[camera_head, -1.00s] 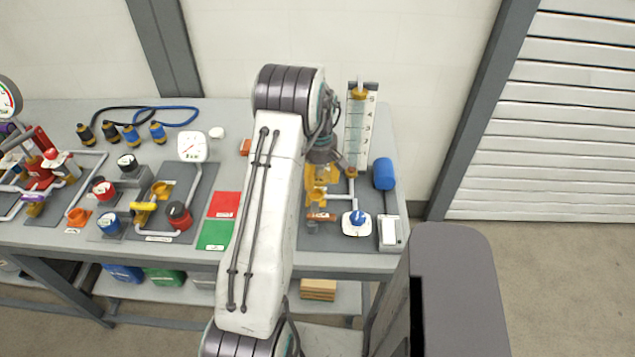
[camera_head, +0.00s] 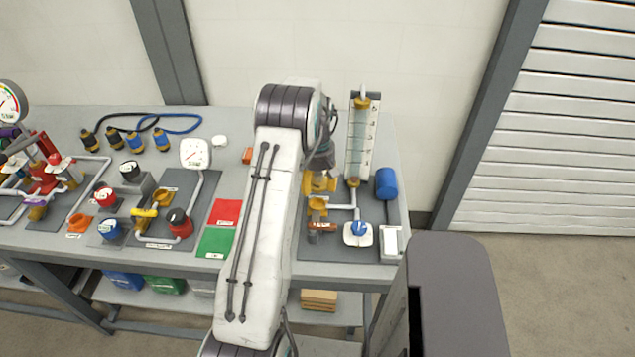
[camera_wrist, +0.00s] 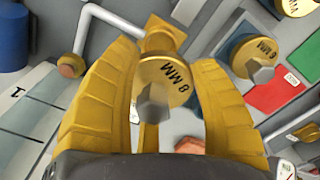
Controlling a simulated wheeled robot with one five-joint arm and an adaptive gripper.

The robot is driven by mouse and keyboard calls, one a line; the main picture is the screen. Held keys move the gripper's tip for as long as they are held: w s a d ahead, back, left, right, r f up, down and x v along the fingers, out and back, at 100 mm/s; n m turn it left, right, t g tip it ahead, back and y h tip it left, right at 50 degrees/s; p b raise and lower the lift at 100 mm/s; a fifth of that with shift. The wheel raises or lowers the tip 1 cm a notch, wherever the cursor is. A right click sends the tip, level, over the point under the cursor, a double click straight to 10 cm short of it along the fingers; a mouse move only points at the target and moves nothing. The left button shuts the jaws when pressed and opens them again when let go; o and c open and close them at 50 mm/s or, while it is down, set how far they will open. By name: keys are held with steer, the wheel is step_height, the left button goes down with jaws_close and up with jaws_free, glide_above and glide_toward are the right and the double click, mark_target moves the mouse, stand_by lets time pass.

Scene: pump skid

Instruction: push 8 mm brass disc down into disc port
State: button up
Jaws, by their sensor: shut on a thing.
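The 8 mm brass disc (camera_wrist: 165,78) is in the middle of the wrist view, its "8 MM" marking upside down and a grey hex stem on top. My gripper (camera_wrist: 163,62) has its yellow fingers closed on either side of the disc. In the head view my gripper (camera_head: 320,182) points down over the pump skid, just behind a brass fitting (camera_head: 318,204). A brass fitting with a white pipe shows behind the disc in the wrist view (camera_wrist: 162,36). The disc port's opening is hidden, so I cannot tell how the disc sits in it.
Another marked brass disc with a hex stem (camera_wrist: 254,57) stands to the right in the wrist view. A scaled panel (camera_head: 362,140), a blue cylinder (camera_head: 386,184) and a blue-knobbed valve (camera_head: 358,231) stand right of my gripper. Red (camera_head: 226,212) and green (camera_head: 215,241) mats lie left.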

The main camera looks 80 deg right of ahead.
mark_target(318, 175)
steer(key=shift+f+b, duration=1.2)
steer(key=shift+f, duration=1.05)
steer(key=shift+r, duration=0.15)
steer(key=shift+f+b, duration=1.6)
steer(key=shift+f, duration=0.15)
stand_by(0.4)
steer(key=o, duration=1.3)
step_height(318, 175, up, 12)
steer(key=shift+r, duration=0.1)
